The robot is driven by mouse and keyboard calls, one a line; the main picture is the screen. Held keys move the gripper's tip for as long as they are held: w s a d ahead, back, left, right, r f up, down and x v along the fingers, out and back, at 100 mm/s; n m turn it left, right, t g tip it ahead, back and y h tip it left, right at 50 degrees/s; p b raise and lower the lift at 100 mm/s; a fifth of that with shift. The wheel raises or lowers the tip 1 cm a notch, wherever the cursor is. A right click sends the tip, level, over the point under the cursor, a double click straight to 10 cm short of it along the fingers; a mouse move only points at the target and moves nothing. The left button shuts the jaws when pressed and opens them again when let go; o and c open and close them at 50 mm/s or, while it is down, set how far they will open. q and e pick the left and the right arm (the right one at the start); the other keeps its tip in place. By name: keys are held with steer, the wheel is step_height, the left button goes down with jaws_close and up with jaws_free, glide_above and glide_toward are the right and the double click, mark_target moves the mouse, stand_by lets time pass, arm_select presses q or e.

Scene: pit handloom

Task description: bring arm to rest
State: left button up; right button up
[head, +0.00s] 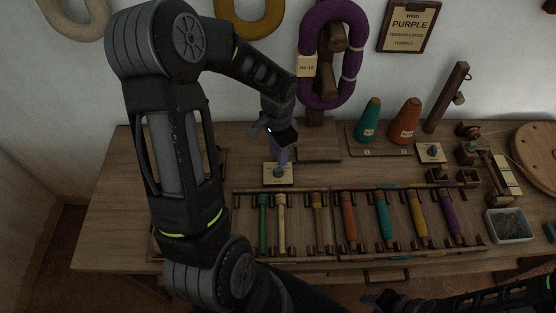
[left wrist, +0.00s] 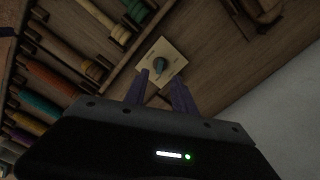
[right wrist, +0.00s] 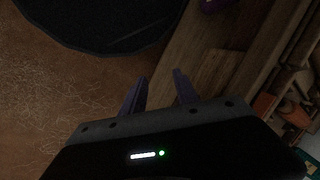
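My left arm comes in from the left in the head view and bends over the wooden table. Its gripper (head: 283,155) points down above a small cream plate with a dark teal knob (head: 278,173). In the left wrist view the two purple fingers (left wrist: 160,90) stand apart with nothing between them, and the plate (left wrist: 161,64) lies beyond their tips. My right arm lies low at the bottom right of the head view. In the right wrist view its gripper (right wrist: 160,90) has its fingers apart and empty, over the brown floor beside the table.
A rack (head: 334,221) of colored bobbins runs along the table's front. Teal (head: 368,120) and orange (head: 404,122) cones stand behind it. A grey tray (head: 508,226) and a round wooden disc (head: 537,155) are at the right. A purple yarn hank (head: 313,50) hangs on the wall.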

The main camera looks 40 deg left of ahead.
arm_select(q)
steer(key=shift+r, duration=0.7)
steer(key=shift+r, duration=0.1)
